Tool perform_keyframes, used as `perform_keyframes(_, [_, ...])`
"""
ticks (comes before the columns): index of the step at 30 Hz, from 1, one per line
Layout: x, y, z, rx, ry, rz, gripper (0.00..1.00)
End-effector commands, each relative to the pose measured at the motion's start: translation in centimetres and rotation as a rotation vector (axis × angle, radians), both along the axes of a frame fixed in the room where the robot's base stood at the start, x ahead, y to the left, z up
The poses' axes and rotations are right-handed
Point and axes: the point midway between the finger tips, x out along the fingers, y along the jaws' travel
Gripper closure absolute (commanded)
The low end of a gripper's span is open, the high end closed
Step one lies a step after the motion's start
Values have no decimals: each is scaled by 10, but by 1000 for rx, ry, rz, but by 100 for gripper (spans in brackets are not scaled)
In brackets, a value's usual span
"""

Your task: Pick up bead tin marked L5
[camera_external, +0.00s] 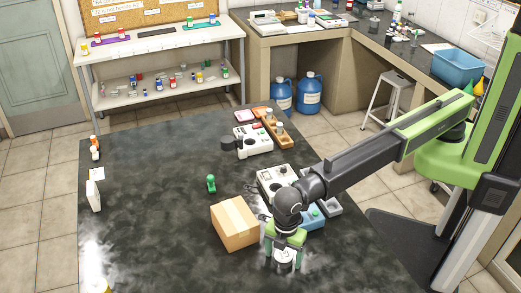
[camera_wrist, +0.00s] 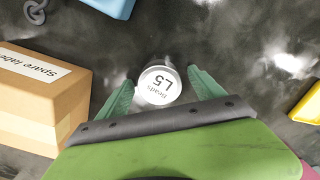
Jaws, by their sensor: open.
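The bead tin (camera_wrist: 158,86) is a small white round tin whose lid reads "Beads L5", upside down in the wrist view. It stands upright on the dark bench top. My gripper (camera_wrist: 160,92) is open, with one green finger on each side of the tin. A small gap shows between the tin and the right finger; the left finger is very close, and I cannot tell if it touches. In the external view the white tin (camera_external: 285,256) shows at my gripper (camera_external: 285,262), partly covered by the fingers.
A cardboard box (camera_external: 235,223) labelled "Spare labels" stands just left of my gripper. A blue tray (camera_external: 312,222) and a white instrument (camera_external: 275,182) are behind it. A green object (camera_external: 211,184) stands further back. The bench's left middle is mostly clear.

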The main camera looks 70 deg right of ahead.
Motion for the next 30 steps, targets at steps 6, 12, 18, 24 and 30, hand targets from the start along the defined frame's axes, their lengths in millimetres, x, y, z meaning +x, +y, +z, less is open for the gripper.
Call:
perform_keyframes(6, [0,0,2,0,0,0,41])
perform_keyframes(12, [0,0,1,0,0,0,67])
perform_keyframes(18, [0,0,1,0,0,0,88])
perform_keyframes(24, [0,0,3,0,0,0,88])
perform_keyframes(30, [0,0,20,-1,0,0,88])
